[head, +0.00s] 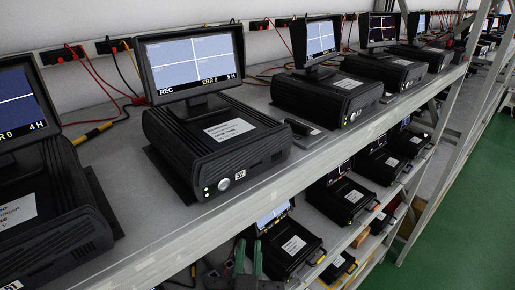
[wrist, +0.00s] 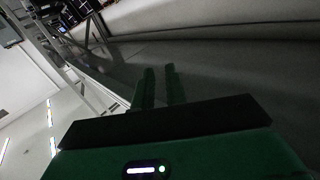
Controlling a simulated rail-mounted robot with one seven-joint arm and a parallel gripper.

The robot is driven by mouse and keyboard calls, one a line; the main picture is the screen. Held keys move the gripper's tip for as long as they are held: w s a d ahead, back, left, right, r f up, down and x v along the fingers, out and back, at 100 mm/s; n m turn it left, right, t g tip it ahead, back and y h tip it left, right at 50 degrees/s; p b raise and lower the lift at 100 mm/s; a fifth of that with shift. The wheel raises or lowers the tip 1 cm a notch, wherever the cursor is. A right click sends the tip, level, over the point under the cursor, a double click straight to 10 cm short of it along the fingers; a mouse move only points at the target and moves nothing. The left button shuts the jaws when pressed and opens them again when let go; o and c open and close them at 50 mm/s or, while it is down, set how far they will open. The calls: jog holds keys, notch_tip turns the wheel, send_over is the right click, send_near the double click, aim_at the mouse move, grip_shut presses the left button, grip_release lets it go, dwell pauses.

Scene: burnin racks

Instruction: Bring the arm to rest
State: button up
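My gripper (head: 248,260) shows at the bottom edge of the head view, low in front of the shelf rack and near the lower-shelf units. In the wrist view, its two dark green fingers (wrist: 161,85) stand apart with a clear gap. Nothing shows between them, so it is open and empty. Most of my arm is out of the head view.
The upper shelf (head: 140,240) carries a row of black units (head: 215,145) with monitors (head: 190,62) and cables behind. The lower shelf holds more black units (head: 292,245). A green floor (head: 465,210) is clear at right.

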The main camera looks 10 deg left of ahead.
jog(key=d+r+m+h+b, duration=0.2)
jog(key=d+r+h, duration=0.2)
jog(key=d+r, duration=0.45)
jog(key=s+d+r+t+b, duration=0.1)
jog(key=s+r+t+b, duration=0.55)
jog(key=s+b, duration=0.2)
notch_tip(320, 180, up, 22)
jog(key=y+p, duration=0.1)
jog(key=p, duration=2)
jog(key=shift+s+r+t, duration=0.2)
jog(key=shift+s+t, duration=0.05)
jog(key=shift+t, duration=0.2)
